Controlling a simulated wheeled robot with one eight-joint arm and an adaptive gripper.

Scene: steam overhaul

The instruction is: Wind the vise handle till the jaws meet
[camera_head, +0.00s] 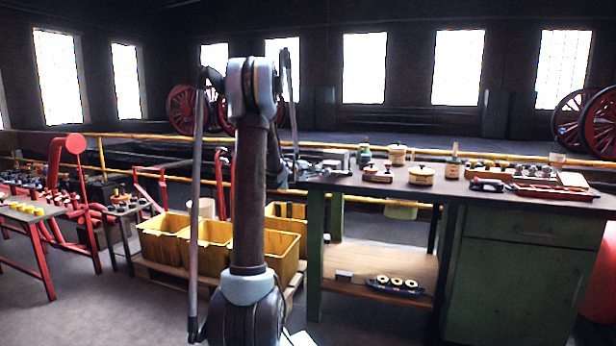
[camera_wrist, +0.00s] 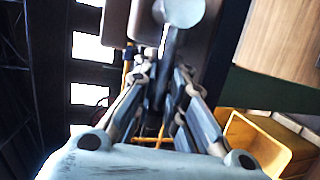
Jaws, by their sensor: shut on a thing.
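The vise handle (camera_wrist: 172,50) is a grey bar running down from a round, pale screw end (camera_wrist: 183,10) at the top of the wrist view. My gripper (camera_wrist: 163,82) is closed around the bar, with its linked fingers on both sides. Brownish blocks (camera_wrist: 115,22) beside the screw end look like parts of the vise; I cannot tell how wide the jaw gap is. In the head view my gripper (camera_head: 293,170) is at the left end of the green workbench (camera_head: 455,200), mostly hidden by my arm. The vise there is small and dark.
Tins (camera_head: 421,176) and a red tray (camera_head: 552,191) stand on the bench, to the right. Yellow bins (camera_head: 162,238) on a pallet stand below and left of the bench. A wooden lower shelf (camera_head: 375,262) holds small parts. Yellow rails run behind.

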